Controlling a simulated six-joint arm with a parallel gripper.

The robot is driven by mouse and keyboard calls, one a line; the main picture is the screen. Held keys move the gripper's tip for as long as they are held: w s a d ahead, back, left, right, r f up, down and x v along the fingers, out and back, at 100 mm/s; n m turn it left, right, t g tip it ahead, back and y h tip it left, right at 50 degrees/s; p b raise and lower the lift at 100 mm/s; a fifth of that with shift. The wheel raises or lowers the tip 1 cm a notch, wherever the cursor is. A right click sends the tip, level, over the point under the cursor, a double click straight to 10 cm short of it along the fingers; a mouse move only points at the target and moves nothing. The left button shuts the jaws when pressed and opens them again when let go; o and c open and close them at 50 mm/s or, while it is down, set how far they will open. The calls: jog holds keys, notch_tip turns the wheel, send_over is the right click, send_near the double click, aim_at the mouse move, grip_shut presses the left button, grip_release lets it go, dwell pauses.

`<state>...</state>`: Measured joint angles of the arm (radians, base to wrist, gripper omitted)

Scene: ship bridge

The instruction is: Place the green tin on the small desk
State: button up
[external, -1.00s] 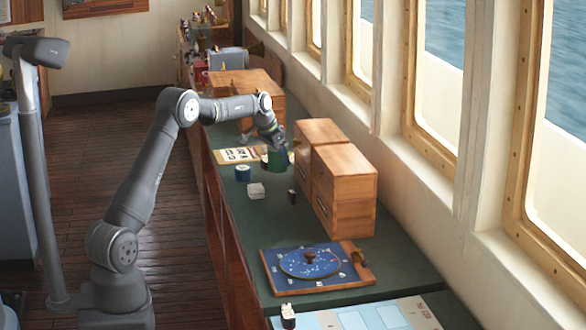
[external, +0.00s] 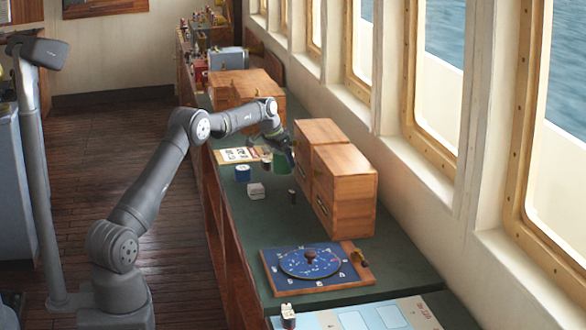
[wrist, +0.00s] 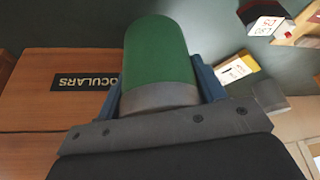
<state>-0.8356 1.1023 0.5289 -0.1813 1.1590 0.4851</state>
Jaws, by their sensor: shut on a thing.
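The green tin (external: 281,167) is between the jaws of my gripper (external: 284,153), over the far part of the long green-topped counter, just left of the wooden drawer boxes. In the wrist view the green tin (wrist: 158,50) fills the middle, its rounded green body pointing away from my gripper (wrist: 160,88) and a grey band at its near end. The blue fingers are shut on its two sides. I cannot tell from these views whether its base touches the counter. I cannot make out a separate small desk.
Wooden drawer boxes (external: 343,188) stand along the window side. A blue dial board (external: 300,272) lies nearer. Green counter top between is clear.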

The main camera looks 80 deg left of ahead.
aim_at(284, 167)
jog(key=shift+f, duration=1.85)
jog(key=shift+f, duration=0.1)
jog(key=o, duration=1.1)
jog(key=shift+f, duration=0.1)
jog(key=shift+o, duration=0.2)
jog(key=v, duration=1.1)
jog(key=shift+s+d+r, duration=0.15)
jog(key=shift+s+r, duration=0.15)
jog(key=shift+r, duration=0.3)
jog(key=shift+c, duration=1.3)
